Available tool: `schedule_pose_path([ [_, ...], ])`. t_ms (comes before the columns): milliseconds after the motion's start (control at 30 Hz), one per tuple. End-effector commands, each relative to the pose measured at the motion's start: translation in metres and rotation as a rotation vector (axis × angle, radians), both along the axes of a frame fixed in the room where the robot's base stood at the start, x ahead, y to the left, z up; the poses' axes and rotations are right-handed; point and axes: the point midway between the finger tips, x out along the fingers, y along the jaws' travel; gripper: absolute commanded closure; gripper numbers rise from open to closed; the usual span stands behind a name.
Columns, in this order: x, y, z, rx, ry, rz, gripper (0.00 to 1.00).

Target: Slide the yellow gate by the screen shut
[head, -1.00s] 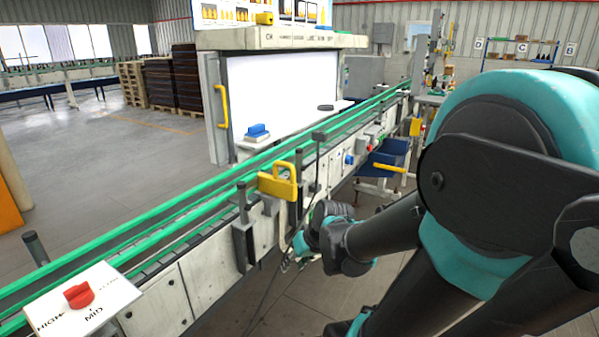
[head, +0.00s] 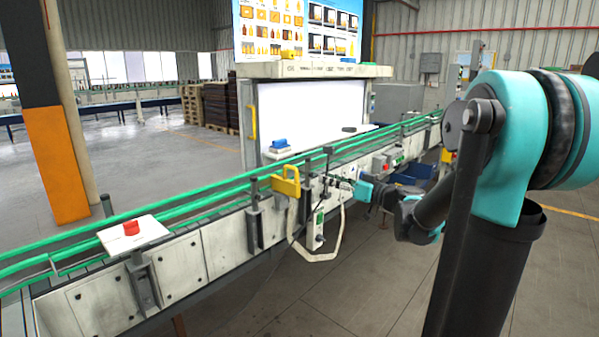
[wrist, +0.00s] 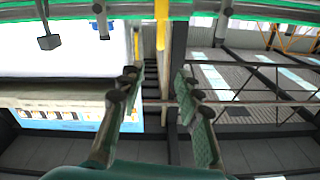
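A yellow gate (head: 288,181) stands at the near side of the green-railed conveyor, in front of the screen (head: 310,110). Another yellow piece (head: 447,155) shows farther right along the conveyor. My gripper (head: 338,183) is close to the conveyor's near side, right of the first gate, and looks apart from it. In the wrist view my gripper (wrist: 158,82) has its two fingers spread with nothing between the pads. Beyond them is a yellow upright strip (wrist: 162,25); I cannot tell which yellow part it is.
A yellow handle (head: 253,122) is on the screen housing's left side. A blue-topped block (head: 279,146) stands before the screen. A white box (head: 316,232) with a looped cable hangs on the conveyor's near side. A red knob (head: 131,228) sits on a white panel.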

Motion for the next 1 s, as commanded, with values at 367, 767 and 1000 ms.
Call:
schedule_pose_path([
  [367,0.039,0.053,0.000,-0.001,0.002,0.005,0.66],
  [767,0.084,0.113,-0.001,-0.001,0.002,0.002,0.66],
  [1000,0.099,0.132,-0.001,-0.001,0.002,0.000,0.66],
])
